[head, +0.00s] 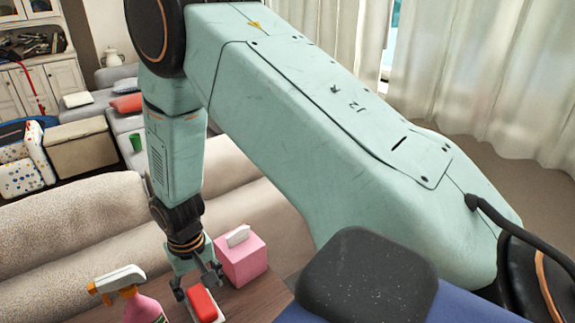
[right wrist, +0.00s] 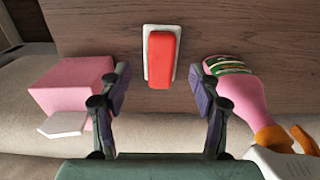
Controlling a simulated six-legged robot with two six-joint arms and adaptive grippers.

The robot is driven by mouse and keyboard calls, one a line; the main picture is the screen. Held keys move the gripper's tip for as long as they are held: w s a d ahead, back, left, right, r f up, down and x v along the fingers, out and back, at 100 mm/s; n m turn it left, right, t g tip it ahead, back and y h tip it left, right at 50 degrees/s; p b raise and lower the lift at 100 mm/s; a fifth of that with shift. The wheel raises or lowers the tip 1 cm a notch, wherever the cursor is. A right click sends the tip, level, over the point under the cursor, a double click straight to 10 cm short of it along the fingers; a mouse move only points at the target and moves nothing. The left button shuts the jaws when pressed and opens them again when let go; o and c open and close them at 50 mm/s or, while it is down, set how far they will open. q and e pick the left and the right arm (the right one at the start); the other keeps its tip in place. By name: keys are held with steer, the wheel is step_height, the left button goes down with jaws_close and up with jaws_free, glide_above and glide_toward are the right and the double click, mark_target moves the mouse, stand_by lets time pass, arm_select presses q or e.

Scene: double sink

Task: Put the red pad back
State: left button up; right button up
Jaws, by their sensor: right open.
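The red pad (head: 202,303) lies on a white holder (head: 216,317) on a wooden surface. In the right wrist view the red pad (right wrist: 161,59) is upright in the picture on its white holder (right wrist: 147,79), ahead of and between my fingers. My right gripper (head: 198,288) is open and empty, just above and behind the pad. In the right wrist view its two fingers (right wrist: 162,90) are spread wide, with clear gaps to the pad. My left gripper is out of view.
A pink tissue box (head: 241,262) stands close beside the gripper, and a pink spray bottle (head: 143,308) with an orange and white head stands on the other side. The wooden surface (right wrist: 105,35) around the pad is otherwise clear. A beige sofa (head: 75,230) runs behind it.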

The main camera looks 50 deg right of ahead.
steer(key=s+f+n, duration=0.1)
steer(key=s+f, duration=0.4)
steer(key=s, duration=0.8)
steer(key=s+f+n, duration=0.1)
steer(key=s+f, duration=0.4)
steer(key=s, duration=0.8)
steer(key=shift+s, duration=0.3)
